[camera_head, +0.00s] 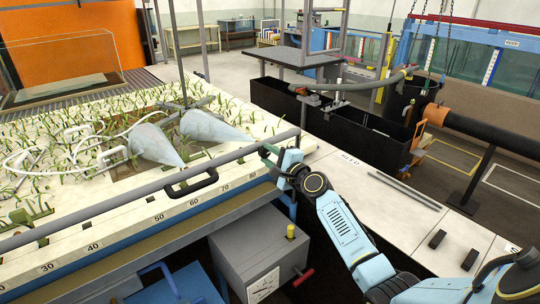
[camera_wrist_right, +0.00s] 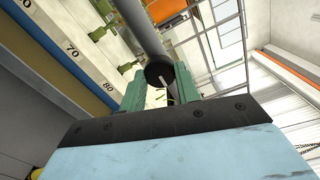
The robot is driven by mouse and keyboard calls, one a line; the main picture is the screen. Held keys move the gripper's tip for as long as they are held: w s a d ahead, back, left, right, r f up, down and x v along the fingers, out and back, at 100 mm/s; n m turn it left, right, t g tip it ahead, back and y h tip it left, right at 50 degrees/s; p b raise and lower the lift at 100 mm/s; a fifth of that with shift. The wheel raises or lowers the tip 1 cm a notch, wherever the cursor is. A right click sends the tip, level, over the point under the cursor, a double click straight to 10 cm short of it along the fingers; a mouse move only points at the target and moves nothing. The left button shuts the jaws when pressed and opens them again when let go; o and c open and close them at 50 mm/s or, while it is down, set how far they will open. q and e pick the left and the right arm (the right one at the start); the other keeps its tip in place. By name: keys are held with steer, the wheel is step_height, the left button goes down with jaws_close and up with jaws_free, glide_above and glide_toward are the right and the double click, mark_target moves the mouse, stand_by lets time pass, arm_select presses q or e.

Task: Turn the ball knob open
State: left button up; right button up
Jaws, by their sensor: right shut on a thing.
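My right gripper (camera_head: 268,154) reaches in from the lower right to the near side of the flume, close to the right end of a long grey bar (camera_head: 150,192). In the right wrist view its green fingers (camera_wrist_right: 160,88) stand either side of a dark round piece (camera_wrist_right: 158,72) at the bar's end. They are shut on it. A thin pale rod and a yellow bit show between the fingers. I cannot make out a ball shape there. A yellow knob (camera_head: 290,231) stands on a grey box below, apart from the gripper. My left gripper is not in view.
The grey box (camera_head: 252,250) has a dial and a red handle (camera_head: 303,277). Two grey cones (camera_head: 155,144) lie on the grassy flume bed. Metal rods (camera_head: 405,190) and small black blocks (camera_head: 437,239) lie on the right bench.

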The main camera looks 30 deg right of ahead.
stand_by(0.4)
steer(key=o, duration=1)
steer(key=shift+c, duration=0.2)
steer(key=shift+s, duration=0.1)
steer(key=s+d, duration=0.1)
steer(key=s, duration=1.2)
steer(key=shift+s+f, duration=0.1)
